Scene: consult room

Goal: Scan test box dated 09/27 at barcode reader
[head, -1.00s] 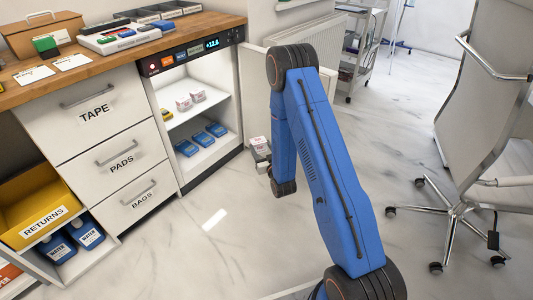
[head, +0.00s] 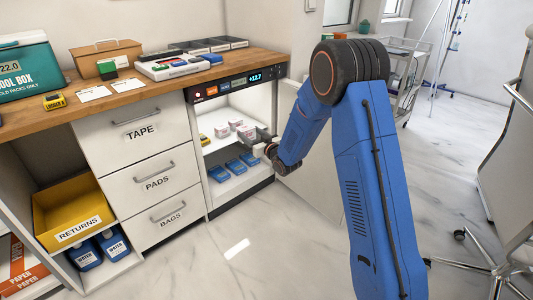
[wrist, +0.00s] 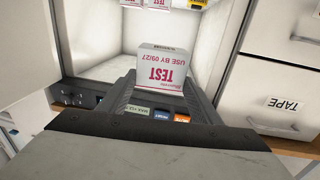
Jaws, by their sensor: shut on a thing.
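The white test box (wrist: 163,67) with pink print reads "TEST, USE BY 09/27", upside down in the wrist view. My gripper (wrist: 163,88) is shut on it, with dark fingers at its lower end. In the head view my gripper (head: 266,147) is at the right side of the open cabinet's mouth, partly hidden by my own arm; the box is hard to make out there. More pink-and-white boxes (head: 221,130) stand on the cabinet's upper shelf. I cannot identify a barcode reader in either view.
The open cabinet (head: 207,107) has a panel with a display and buttons above it, and blue packs (head: 234,166) on its lower shelf. Its open door (head: 318,165) stands to the right. A wooden counter (head: 130,102) runs left, above drawers. Floor in front is clear.

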